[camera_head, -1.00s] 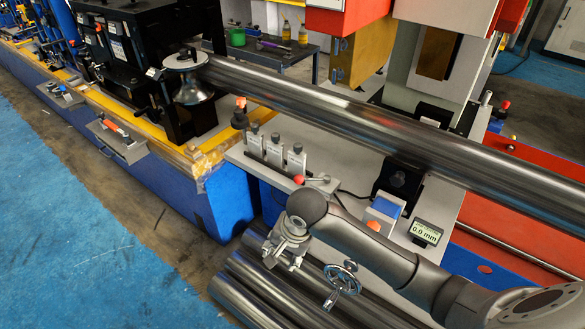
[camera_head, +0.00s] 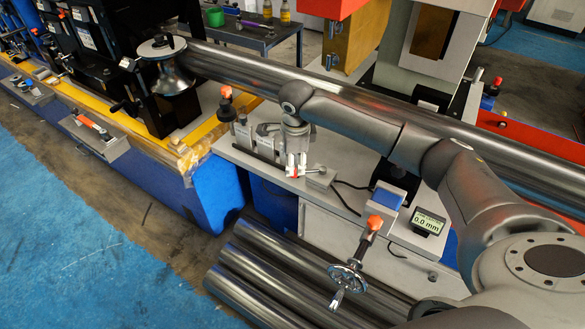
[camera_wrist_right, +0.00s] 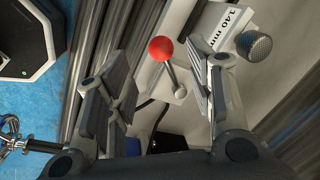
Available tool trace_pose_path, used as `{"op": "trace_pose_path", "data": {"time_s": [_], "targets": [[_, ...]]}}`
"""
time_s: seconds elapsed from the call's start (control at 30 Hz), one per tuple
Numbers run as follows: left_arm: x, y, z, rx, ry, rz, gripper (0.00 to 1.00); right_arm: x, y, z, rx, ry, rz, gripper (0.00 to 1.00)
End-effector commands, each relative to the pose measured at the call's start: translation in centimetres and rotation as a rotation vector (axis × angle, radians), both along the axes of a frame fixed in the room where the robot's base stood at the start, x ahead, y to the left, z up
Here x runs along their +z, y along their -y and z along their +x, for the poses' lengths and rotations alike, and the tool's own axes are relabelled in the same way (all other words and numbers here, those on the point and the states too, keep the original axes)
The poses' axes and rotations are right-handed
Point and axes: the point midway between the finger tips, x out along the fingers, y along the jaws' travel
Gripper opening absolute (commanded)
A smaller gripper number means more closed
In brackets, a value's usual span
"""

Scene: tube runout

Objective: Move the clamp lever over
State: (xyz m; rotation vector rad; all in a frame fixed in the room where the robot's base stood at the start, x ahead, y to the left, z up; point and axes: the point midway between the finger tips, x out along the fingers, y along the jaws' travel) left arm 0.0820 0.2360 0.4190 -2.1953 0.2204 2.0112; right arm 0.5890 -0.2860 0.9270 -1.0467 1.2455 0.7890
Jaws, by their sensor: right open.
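The clamp lever (camera_wrist_right: 168,66) has a red ball at one end and a small silver ball at the other. It lies between the two fingers of my right gripper (camera_wrist_right: 160,75) in the right wrist view, with gaps on both sides. In the head view my right gripper (camera_head: 295,167) points down over the bench's front edge, and the lever's red ball (camera_head: 294,174) shows between its fingertips. The gripper is open and empty. The lever's small metal block (camera_head: 320,180) is just right of it. My left gripper is out of view.
Stop blocks with black knobs (camera_head: 242,133) stand close left of my gripper; one reads 140 mm (camera_wrist_right: 214,25). A long steel tube (camera_head: 250,75) runs behind. A handwheel (camera_head: 346,277) and a 0.0 mm display (camera_head: 427,224) are at right. Spare tubes (camera_head: 235,280) lie below.

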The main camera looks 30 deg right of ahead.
Motion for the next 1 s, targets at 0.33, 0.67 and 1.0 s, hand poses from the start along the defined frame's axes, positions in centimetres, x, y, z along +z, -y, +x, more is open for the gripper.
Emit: {"op": "trace_pose_path", "data": {"time_s": [0.33,0.67,1.0], "targets": [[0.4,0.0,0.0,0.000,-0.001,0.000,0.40,-5.2,0.3,1.0,0.002,0.001,-0.001,0.49],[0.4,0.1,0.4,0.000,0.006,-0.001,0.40,-5.9,0.4,1.1,0.004,0.002,-0.001,0.49],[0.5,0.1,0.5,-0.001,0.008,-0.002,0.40,-5.9,0.4,1.1,0.003,0.002,-0.001,0.13]]}}
